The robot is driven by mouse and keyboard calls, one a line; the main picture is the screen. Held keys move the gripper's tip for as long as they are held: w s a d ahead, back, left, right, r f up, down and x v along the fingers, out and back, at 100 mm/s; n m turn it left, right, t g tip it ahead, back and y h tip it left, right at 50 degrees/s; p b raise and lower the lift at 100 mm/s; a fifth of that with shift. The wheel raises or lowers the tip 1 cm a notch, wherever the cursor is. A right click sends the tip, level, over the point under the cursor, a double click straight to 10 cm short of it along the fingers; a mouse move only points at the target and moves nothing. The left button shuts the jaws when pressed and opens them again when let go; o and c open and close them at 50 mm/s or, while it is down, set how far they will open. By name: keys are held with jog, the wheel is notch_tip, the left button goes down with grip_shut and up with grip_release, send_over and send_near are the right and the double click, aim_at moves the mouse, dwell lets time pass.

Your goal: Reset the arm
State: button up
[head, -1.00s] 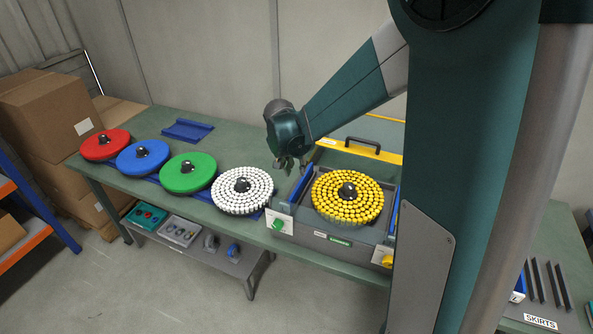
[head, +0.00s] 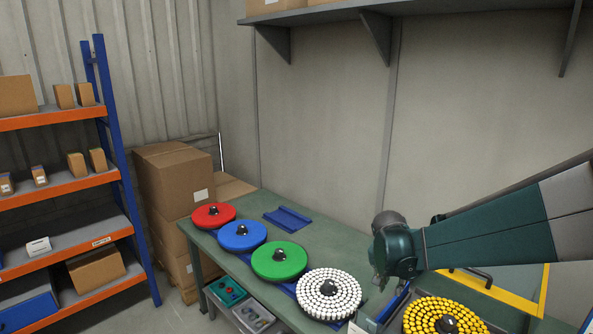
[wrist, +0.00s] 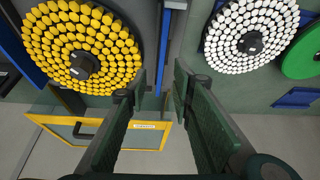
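My gripper (wrist: 160,80) is open, its two fingers apart with nothing between them in the wrist view. In the head view my gripper (head: 379,284) hangs over the bench, between the white disc (head: 329,293) and the yellow disc (head: 443,317). My arm reaches in from the right. In the wrist view the yellow disc (wrist: 82,45) is at upper left and the white disc (wrist: 252,32) at upper right, both apart from the fingers.
Green (head: 279,261), blue (head: 242,236) and red (head: 213,215) discs line the green bench (head: 316,242). A blue holder (head: 287,219) lies behind them. A yellow-framed case (head: 491,285) stands at right. Orange shelving (head: 60,194) and cardboard boxes (head: 177,185) stand at left. A wall shelf (head: 400,12) hangs above.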

jog(key=s+a+r+n+t+y+b, duration=0.1)
jog(key=s+a+r+n, duration=0.15)
jog(key=s, duration=0.45)
jog(key=s+a+r+n+t+y+b, duration=0.15)
jog(key=s+r, duration=0.25)
jog(key=s, duration=0.4)
jog(key=s+a+f+n+b, duration=0.1)
jog(key=s+a+n, duration=0.1)
jog(key=s, duration=0.5)
jog(key=s+a+f+n+t+b, duration=0.1)
jog(key=s+a+n+b, duration=0.1)
jog(key=s, duration=0.6)
jog(key=shift+a, duration=0.55)
jog(key=shift+y, duration=0.25)
notch_tip(320, 180, down, 16)
jog(key=b, duration=1.6)
jog(key=shift+r, duration=0.25)
